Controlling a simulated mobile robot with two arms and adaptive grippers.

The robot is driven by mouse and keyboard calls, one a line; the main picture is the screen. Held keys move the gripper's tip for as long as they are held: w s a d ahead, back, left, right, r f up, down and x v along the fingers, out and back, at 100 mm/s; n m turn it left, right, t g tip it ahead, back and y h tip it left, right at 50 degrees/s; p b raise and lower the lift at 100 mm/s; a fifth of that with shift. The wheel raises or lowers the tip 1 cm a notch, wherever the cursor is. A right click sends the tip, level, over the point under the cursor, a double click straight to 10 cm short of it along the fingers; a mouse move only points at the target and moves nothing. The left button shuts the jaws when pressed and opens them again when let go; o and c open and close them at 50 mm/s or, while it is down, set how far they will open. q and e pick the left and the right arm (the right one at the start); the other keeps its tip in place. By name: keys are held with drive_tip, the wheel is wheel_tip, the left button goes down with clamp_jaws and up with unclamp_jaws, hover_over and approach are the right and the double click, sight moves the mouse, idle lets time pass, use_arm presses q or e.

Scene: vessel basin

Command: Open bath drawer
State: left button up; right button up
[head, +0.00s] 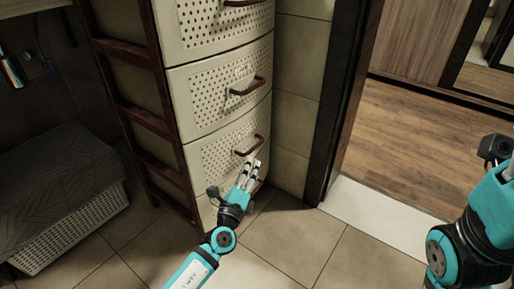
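An upper drawer (205,96) has a brown bar handle (248,87). The drawer below it (212,157) has a similar handle (249,146). The drawers look closed. My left gripper (254,165) is in front of the lower drawers, its fingertips just below that lower handle. Its fingers look slightly apart with nothing seen between them; contact is unclear. It partly hides the bottom drawer (207,211) and its handle. My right arm shows at the right edge; its fingers are out of view.
A white perforated basket (75,228) with a grey cloth (55,170) stands at the left. A dark door frame (338,110) rises right of the cabinet, with a pale threshold (375,212) and wooden floor beyond. The tiled floor (290,235) before the cabinet is clear.

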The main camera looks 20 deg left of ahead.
sight(257, 144)
use_arm(q)
drive_tip(key=b+x, duration=0.1)
drive_tip(key=x, duration=0.8)
drive_tip(key=shift+b, duration=0.3)
clamp_jaws()
